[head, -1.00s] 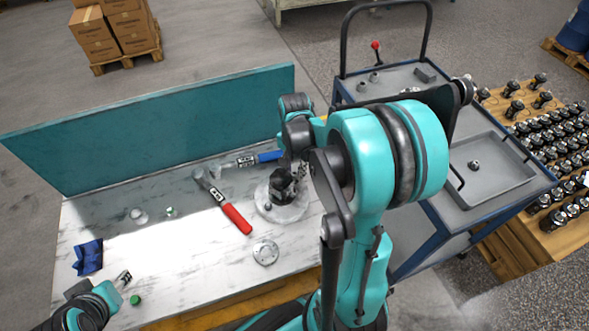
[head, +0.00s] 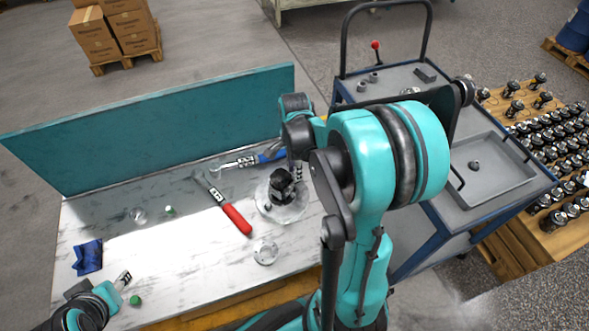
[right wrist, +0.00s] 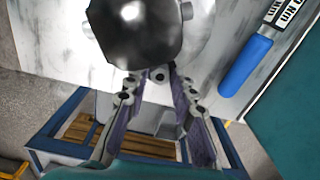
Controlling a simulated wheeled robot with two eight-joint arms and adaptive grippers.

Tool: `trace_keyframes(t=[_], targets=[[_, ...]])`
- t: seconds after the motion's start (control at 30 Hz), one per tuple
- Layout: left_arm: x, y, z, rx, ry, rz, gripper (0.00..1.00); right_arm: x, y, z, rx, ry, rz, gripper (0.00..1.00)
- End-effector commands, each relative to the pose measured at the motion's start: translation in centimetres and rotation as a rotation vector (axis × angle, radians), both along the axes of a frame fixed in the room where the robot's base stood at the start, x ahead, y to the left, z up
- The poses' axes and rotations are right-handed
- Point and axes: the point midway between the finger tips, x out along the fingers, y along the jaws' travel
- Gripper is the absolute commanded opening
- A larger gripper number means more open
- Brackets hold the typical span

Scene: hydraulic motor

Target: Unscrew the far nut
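The dark hydraulic motor (head: 282,183) stands on a round pale base (head: 290,212) on the bench. It fills the top of the right wrist view (right wrist: 135,30), with small fasteners around its foot. A small nut or bolt head (right wrist: 158,75) shows there between the fingertips of my right gripper (right wrist: 157,86). The fingers are spread apart, one on each side of it; contact cannot be seen. In the head view my right gripper (head: 297,168) is beside the motor, partly hidden by my arm. My left gripper (head: 118,284) is low at the left; its fingers are unclear.
A red-handled tool (head: 235,218) and a blue-handled tool (head: 270,154) lie near the motor. A clear ring-like part (head: 265,252) and a blue cloth (head: 88,257) are on the bench (head: 190,270). A teal panel (head: 170,125) closes the back. A cart (head: 490,195) stands right.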

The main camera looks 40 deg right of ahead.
Motion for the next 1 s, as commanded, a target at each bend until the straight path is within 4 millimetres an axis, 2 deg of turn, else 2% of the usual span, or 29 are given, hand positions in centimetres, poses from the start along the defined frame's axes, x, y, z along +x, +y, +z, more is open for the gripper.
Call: trace_keyframes(t=[0.03,0.07,0.27,0.6,1.0], targets=[[0.00,0.00,0.00,0.000,0.000,0.000,0.43,0.00,0.00,0.00,0.000,0.000,0.000,0.06],[0.00,0.00,0.00,0.000,0.000,0.000,0.43,0.00,0.00,0.00,0.000,0.000,0.000,0.00],[0.00,0.00,0.00,0.000,0.000,0.000,0.43,0.00,0.00,0.00,0.000,0.000,0.027,0.00],[0.00,0.00,0.01,0.000,0.000,0.000,0.43,0.00,0.00,0.10,0.000,0.000,0.467,0.00],[0.00,0.00,0.02,0.000,0.000,0.000,0.43,0.00,0.00,0.12,0.000,0.000,0.547,0.00]])
